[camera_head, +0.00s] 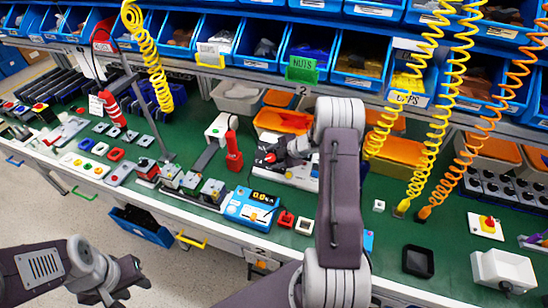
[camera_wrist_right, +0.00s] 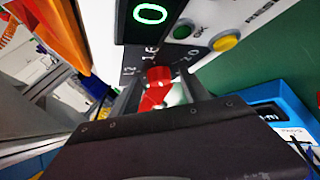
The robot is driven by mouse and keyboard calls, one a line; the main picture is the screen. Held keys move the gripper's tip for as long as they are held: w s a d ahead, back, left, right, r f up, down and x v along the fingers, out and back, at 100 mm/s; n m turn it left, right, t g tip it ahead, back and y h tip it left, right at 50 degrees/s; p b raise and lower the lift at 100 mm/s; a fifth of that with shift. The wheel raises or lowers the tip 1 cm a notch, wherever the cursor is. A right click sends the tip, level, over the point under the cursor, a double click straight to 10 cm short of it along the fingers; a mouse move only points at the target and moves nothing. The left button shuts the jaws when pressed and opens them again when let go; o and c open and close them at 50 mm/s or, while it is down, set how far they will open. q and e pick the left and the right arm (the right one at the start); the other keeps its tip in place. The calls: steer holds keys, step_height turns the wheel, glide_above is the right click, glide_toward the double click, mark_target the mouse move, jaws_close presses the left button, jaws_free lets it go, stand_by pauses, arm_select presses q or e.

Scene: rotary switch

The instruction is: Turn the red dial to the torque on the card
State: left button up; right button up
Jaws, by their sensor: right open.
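In the right wrist view the red dial (camera_wrist_right: 158,84) sits on a dark scale plate (camera_wrist_right: 130,62) with white numbers, among them 16 and 20. A white mark shows on the dial. My right gripper (camera_wrist_right: 162,98) is open, with a finger on each side of the dial; whether they touch it I cannot tell. A green 0 glows on the display (camera_wrist_right: 150,13) above. In the head view my right gripper (camera_head: 268,158) is over a white device (camera_head: 298,180), partly hidden by my arm. My left gripper (camera_head: 128,284) is open and empty at the lower left. I cannot make out the card.
Beside the dial are a green OK button (camera_wrist_right: 183,31) and a yellow RESET button (camera_wrist_right: 225,41). A blue meter (camera_head: 252,207) stands left of my right arm. Yellow coiled hoses (camera_head: 400,100) hang at the right. Blue bins line the back.

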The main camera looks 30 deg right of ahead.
jaws_close()
steer(key=shift+f+b, duration=0.15)
steer(key=shift+b, duration=0.4)
steer(key=m+t+h+b, duration=0.1)
steer(key=m+t+b, duration=0.1)
steer(key=b, duration=0.5)
steer(key=f+m+t+h+b, duration=0.1)
steer(key=m+t+h+b, duration=0.1)
steer(key=b, duration=0.6)
steer(key=s+a+m+t+h+b, duration=0.1)
steer(key=m+t+b, duration=0.2)
steer(key=m+b, duration=0.2)
steer(key=shift+f+m+b, duration=0.2)
steer(key=shift+m+b, duration=0.1)
steer(key=shift+b, duration=0.9)
steer(key=shift+r+m+t+h+b, duration=0.25)
steer(key=shift+m+t+h+b, duration=0.15)
steer(key=shift+m+h+b, duration=0.5)
steer(key=shift+w+r, duration=0.1)
jaws_free()
